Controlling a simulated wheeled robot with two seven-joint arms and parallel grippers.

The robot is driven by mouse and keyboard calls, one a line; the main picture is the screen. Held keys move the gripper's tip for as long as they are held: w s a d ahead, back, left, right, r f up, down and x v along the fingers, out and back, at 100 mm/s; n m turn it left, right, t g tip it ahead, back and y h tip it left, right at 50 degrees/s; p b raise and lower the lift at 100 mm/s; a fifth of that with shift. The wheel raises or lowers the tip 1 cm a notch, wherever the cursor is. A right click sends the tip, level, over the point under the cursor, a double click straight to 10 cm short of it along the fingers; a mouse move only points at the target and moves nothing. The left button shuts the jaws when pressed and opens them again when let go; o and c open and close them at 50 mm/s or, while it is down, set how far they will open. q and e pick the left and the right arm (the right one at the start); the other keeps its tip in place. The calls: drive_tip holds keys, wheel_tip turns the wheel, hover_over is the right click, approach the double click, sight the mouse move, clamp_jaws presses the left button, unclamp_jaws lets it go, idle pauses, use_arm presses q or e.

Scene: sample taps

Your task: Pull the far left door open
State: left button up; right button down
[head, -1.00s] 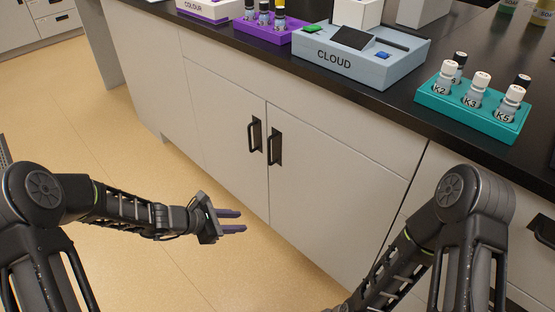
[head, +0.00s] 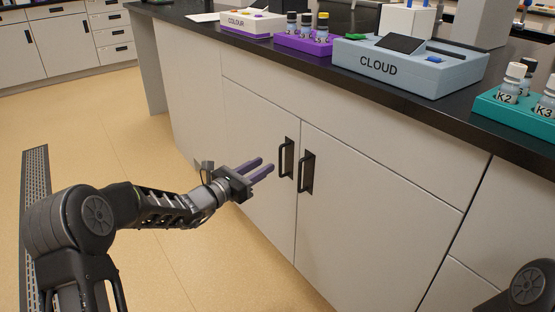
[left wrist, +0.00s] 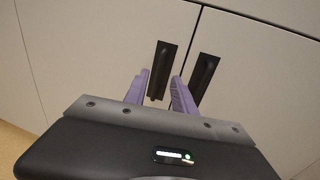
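The far left door (head: 248,140) is a pale cabinet door under the black bench top, and it is closed. Its black bar handle (head: 284,158) stands upright near its right edge, and shows in the left wrist view (left wrist: 159,72). My left gripper (head: 264,168) is open and empty, its two purple fingers pointing at that handle from a short way to the left. In the left wrist view the handle appears ahead between the fingertips (left wrist: 162,86), not visibly touched. The neighbouring door (head: 375,215) is closed, with its own black handle (head: 305,172). My right gripper is out of view.
On the bench top stand a grey CLOUD device (head: 400,75), a purple vial rack (head: 305,43), a white COLOUR box (head: 245,26) and a teal vial rack (head: 515,115).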

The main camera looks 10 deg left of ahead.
use_arm(q)
drive_tip(key=b+x, duration=0.1)
drive_tip(key=x, duration=0.5)
drive_tip(key=shift+w+d+b, duration=0.25)
drive_tip(key=shift+w+b, duration=0.1)
drive_tip(key=shift+b, duration=0.05)
drive_tip(key=shift+c, duration=0.4)
clamp_jaws()
idle(0.6)
